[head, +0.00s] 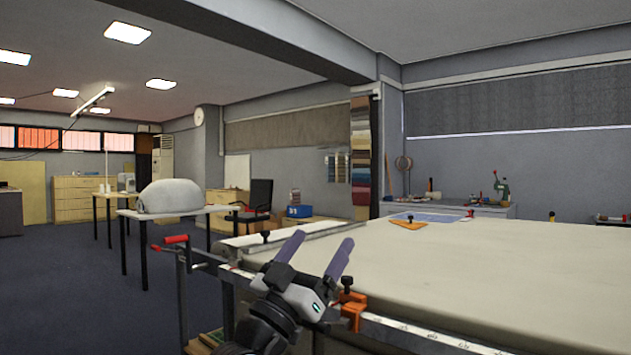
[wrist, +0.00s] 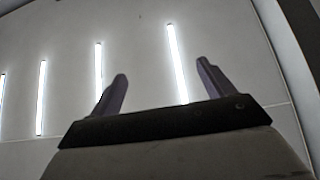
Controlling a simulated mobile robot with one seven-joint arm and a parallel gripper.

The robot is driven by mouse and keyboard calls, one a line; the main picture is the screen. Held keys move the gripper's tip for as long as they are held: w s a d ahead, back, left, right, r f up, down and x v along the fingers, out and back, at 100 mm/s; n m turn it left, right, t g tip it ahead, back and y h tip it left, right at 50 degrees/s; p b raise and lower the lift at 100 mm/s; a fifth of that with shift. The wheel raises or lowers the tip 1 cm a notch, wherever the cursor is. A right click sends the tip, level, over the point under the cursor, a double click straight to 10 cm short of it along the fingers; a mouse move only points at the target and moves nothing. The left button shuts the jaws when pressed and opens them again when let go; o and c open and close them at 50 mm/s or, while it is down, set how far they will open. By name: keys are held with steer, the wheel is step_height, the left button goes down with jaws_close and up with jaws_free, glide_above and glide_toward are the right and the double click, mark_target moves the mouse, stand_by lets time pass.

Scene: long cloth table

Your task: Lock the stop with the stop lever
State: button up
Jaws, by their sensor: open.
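An orange stop-like block (head: 354,313) with a dark knob (head: 347,284) on top sits on the metal rail along the table's near edge, just right of my gripper. A lever with a red grip (head: 176,239) stands at the table's left end, left of my gripper. I cannot tell for sure which of these is the stop lever. My gripper (head: 318,247) is open and empty, its two purple fingers pointing up in front of the table edge. In the wrist view my gripper (wrist: 162,74) has only ceiling and lights between its fingers.
The long cloth table (head: 500,265) fills the right side, mostly bare on top. A long metal bar (head: 305,238) lies along its left end. An orange triangle (head: 408,224) and a blue mat (head: 435,217) lie toward the back. Open floor (head: 75,285) is at left.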

step_height(320, 180, up, 9)
steer(key=p, duration=0.2)
steer(key=shift+r, duration=0.1)
